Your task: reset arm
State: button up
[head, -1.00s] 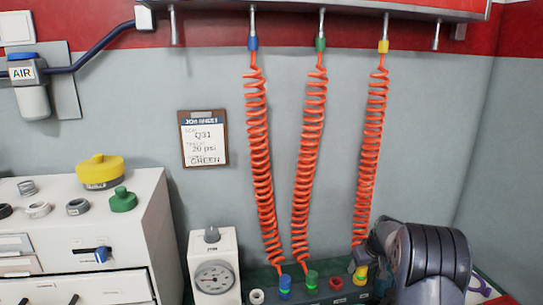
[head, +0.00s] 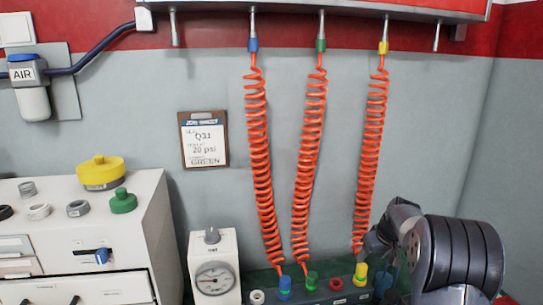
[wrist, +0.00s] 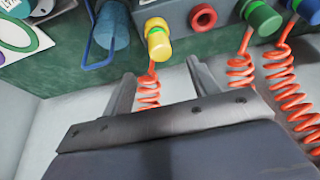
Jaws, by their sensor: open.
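In the head view my arm (head: 450,255) is at the lower right, to the right of the yellow fitting (head: 361,272). The fitting is seated on the grey block at the bench. My fingertips are hard to make out in the head view.
Blue (head: 285,285) and green (head: 311,280) fittings and a red port (head: 336,284) are along the block. Three orange coil hoses (head: 307,150) hang from above. A gauge box (head: 214,265) and a white drawer cabinet (head: 110,240) are left. A job sheet (head: 204,140) reads 20 psi, GREEN.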

aim_at(364, 267)
jog(key=b+x, duration=0.1)
jog(key=x, duration=0.8)
jog(key=shift+f, duration=0.25)
notch_tip(364, 267, up, 8)
jog(key=p, duration=0.5)
jog(key=shift+f, duration=0.2)
jog(key=shift+r+p, duration=0.3)
jog(key=shift+r, duration=0.2)
jog(key=shift+d, duration=0.1)
